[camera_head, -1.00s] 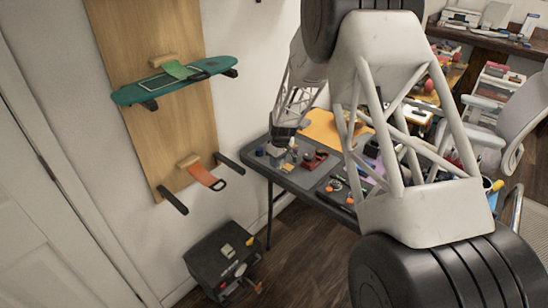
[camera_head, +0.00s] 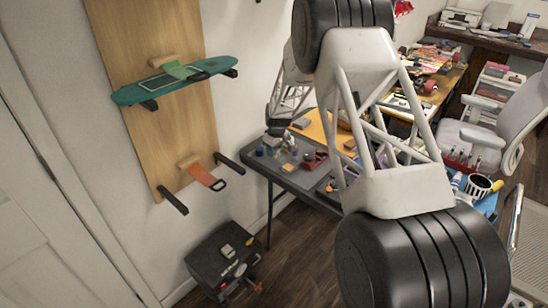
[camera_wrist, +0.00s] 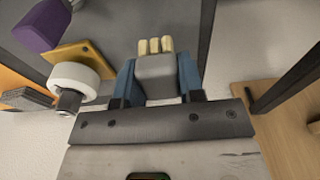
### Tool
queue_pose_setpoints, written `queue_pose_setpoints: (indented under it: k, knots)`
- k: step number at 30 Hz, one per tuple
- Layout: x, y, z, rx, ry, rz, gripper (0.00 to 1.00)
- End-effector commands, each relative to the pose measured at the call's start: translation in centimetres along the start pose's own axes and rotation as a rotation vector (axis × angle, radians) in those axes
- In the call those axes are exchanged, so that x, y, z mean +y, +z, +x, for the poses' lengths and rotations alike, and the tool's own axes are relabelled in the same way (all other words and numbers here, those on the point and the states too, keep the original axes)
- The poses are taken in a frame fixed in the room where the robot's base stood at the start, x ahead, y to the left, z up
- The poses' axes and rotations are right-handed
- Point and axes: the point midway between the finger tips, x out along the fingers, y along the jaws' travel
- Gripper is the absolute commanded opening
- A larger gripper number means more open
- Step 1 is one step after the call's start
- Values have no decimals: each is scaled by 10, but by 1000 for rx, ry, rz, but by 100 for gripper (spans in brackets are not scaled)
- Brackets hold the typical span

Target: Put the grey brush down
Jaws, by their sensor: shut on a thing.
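In the wrist view, my gripper (camera_wrist: 157,82) has two blue fingers shut on the sides of the grey brush. The brush (camera_wrist: 157,72) is a grey block with several cream bristle tufts at its far end. A grey tabletop (camera_wrist: 115,20) lies beyond and below it; I cannot tell whether the brush touches it. In the head view, the grey table (camera_head: 262,164) stands against the wall with small items on it. My arm hides part of the table there, and I cannot make out the brush clearly.
In the wrist view, a white wheel (camera_wrist: 73,76), a yellow-brown block (camera_wrist: 85,58) and a purple object (camera_wrist: 38,28) lie left of my gripper. A wooden panel (camera_wrist: 282,120) with a black bracket (camera_wrist: 290,80) is at the right. A black box (camera_head: 222,258) stands on the floor.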

Motion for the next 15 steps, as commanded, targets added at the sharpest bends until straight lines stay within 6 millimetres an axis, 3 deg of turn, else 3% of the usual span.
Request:
queue_pose_setpoints:
  k: [15]
  knots:
    - [0,4,34,0,0,-1,10]
